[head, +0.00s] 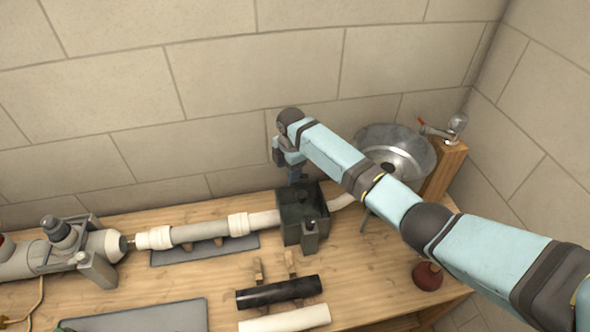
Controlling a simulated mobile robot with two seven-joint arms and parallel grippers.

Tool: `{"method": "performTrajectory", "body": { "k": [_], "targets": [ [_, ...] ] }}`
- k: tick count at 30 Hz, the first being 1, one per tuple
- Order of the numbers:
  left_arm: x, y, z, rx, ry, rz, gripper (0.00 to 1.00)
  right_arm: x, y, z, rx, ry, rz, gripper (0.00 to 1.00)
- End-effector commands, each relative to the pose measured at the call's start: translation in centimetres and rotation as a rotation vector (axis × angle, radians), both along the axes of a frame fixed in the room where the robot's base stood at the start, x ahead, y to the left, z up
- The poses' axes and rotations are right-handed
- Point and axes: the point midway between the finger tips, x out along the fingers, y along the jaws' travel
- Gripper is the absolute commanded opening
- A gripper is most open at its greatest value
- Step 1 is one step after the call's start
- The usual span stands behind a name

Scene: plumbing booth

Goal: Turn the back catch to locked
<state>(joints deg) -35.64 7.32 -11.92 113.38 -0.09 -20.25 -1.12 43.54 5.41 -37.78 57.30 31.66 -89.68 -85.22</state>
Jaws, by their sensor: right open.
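A dark open box (291,212) sits on the pipe line at the middle of the bench. A small dark upright catch (310,236) stands at its front side. My right gripper (297,176) points down at the back edge of this box; its jaws are small here, and they are open. The back catch is not clearly seen; the gripper covers the back edge of the box. I cannot tell its position, or whether the gripper touches it. My left gripper is not in view.
A pale pipe (205,233) runs left to a grey machine (62,250). A black tube (279,292) and a white tube (285,319) lie in front. A metal bowl (398,143) and a wooden post (444,172) stand at right, a plunger (428,276) below. The wall is close behind.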

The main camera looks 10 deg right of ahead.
Motion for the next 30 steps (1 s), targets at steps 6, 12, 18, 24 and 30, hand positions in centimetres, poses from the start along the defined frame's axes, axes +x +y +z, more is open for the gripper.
{"method": "performTrajectory", "body": {
  "k": [6,12,18,24,30],
  "targets": [
    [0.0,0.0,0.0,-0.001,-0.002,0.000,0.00,5.3,-2.7,4.2,-0.056,0.000,0.135,0.57],
    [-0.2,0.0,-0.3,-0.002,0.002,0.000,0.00,6.5,-3.5,5.1,-0.068,0.003,0.171,0.57],
    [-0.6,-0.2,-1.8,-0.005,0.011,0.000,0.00,6.5,-3.5,3.5,-0.068,0.003,0.171,0.57],
    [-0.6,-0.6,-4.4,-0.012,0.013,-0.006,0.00,6.4,-3.5,0.2,-0.068,0.003,0.171,0.57],
    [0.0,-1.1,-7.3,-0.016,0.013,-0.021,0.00,6.4,-3.4,-3.6,-0.068,0.003,0.171,0.57]
  ]
}}
